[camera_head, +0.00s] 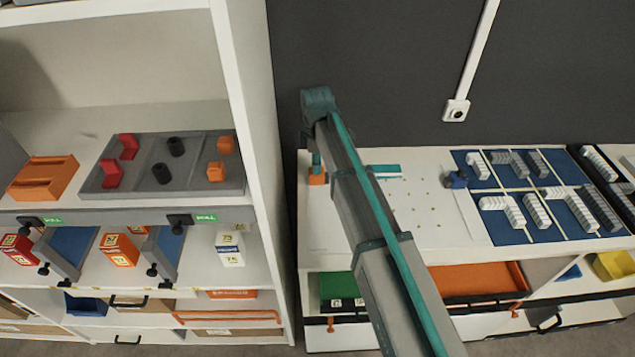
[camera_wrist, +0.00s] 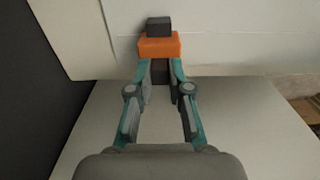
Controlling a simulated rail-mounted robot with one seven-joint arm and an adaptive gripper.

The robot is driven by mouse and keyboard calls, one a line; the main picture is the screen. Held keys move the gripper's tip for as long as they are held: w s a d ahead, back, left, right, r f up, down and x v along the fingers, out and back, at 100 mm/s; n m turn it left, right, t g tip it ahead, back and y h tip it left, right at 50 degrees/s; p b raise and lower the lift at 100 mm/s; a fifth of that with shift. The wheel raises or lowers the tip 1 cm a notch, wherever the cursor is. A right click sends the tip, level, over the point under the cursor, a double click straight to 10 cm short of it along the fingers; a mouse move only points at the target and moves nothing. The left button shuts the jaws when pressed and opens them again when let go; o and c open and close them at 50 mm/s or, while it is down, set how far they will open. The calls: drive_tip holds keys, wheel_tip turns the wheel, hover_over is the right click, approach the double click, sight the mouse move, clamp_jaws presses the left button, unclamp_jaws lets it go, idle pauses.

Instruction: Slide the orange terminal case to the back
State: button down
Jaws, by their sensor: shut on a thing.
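An orange block with dark parts, which looks like the orange terminal case (camera_wrist: 159,46), is at the fingertips of my gripper (camera_wrist: 160,72) in the wrist view. The fingers are closed about a dark part at its near side, and another dark block sits on its far side. In the head view the orange case (camera_head: 317,179) is small, at the left end of the white worktop, below my gripper (camera_head: 317,163). My arm hides part of the worktop beside it. I cannot tell whether the case touches the surface.
A white board with small dots (camera_head: 420,205) and a blue sectioned mat (camera_head: 520,232) with white and grey blocks lie to the right. A white shelf unit (camera_head: 255,130) stands left, holding a grey tray (camera_head: 190,188) of red, black and orange pieces and an orange holder (camera_head: 43,180).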

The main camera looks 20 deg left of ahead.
drive_tip(key=shift+w+a+r, duration=0.1)
drive_tip(key=shift+w+a, duration=0.15)
drive_tip(key=shift+w, duration=0.5)
drive_tip(key=shift+w+a, duration=0.2)
drive_tip(key=shift+w, duration=0.5)
drive_tip(key=c, duration=1.1)
unclamp_jaws()
drive_tip(key=shift+w, duration=0.1)
wheel_tip(320, 180, up, 12)
